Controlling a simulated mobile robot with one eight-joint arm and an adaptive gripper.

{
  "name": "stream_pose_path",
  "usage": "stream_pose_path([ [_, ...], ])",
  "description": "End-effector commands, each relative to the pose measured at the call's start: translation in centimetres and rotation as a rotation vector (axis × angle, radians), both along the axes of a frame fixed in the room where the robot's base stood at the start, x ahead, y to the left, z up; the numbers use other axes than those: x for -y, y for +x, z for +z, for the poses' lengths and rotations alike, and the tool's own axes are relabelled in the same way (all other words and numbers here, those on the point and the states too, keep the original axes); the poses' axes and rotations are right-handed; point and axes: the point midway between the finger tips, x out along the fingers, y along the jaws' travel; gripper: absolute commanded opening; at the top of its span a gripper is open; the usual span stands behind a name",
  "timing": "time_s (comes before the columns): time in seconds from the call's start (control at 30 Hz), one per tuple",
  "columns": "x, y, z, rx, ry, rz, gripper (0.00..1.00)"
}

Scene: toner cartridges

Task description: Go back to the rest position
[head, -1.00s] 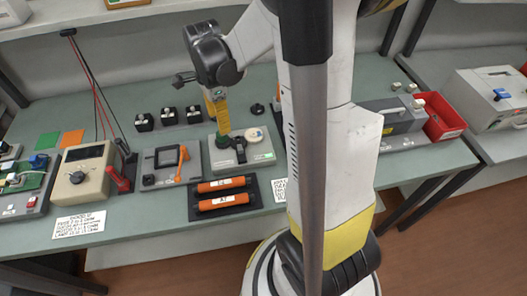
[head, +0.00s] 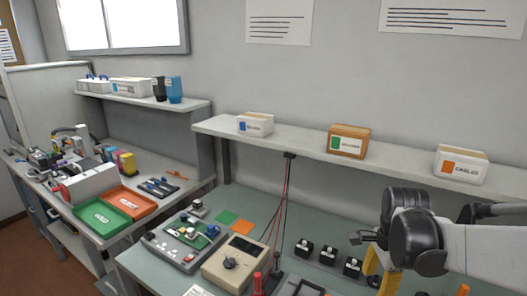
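My gripper (head: 384,272) is at the lower right of the head view, below my black wrist and white arm link. Its yellow part points down over the bench, right of the small black blocks. The bottom frame edge cuts off its lower end, so its fingertips are hidden and I cannot tell whether it is open or holds anything. No orange toner cartridge is visible now.
A shelf (head: 305,140) with several boxes runs above the green-grey bench. Small black blocks (head: 327,254), a beige meter (head: 235,262) and a circuit-board device (head: 188,240) stand on the bench. Green (head: 101,217) and orange trays (head: 126,202) sit on the left table.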

Motion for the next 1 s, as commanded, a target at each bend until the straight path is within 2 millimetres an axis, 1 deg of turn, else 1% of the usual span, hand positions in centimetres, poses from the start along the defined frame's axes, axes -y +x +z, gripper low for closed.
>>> stream_pose_path([
  [0.03,-1.3,-1.0,1.2,0.036,-0.020,0.120,0.54],
  [0.1,-3.0,-2.1,2.8,0.094,-0.061,0.314,0.54],
  [0.17,-4.3,-3.1,4.0,0.143,-0.103,0.482,0.54],
  [0.2,-5.1,-3.8,4.6,0.174,-0.134,0.592,0.54],
  [0.33,-7.6,-6.2,6.2,0.268,-0.256,0.940,0.54],
  [0.4,-8.7,-7.3,6.6,0.310,-0.326,1.103,0.54],
  [0.5,-9.9,-8.6,6.9,0.354,-0.418,1.292,0.54],
  [0.6,-10.7,-9.4,7.0,0.380,-0.487,1.418,0.54],
  [0.7,-11.0,-9.7,7.1,0.393,-0.526,1.484,0.54],
  [1.0,-11.1,-9.8,7.1,0.395,-0.538,1.504,0.54],
])
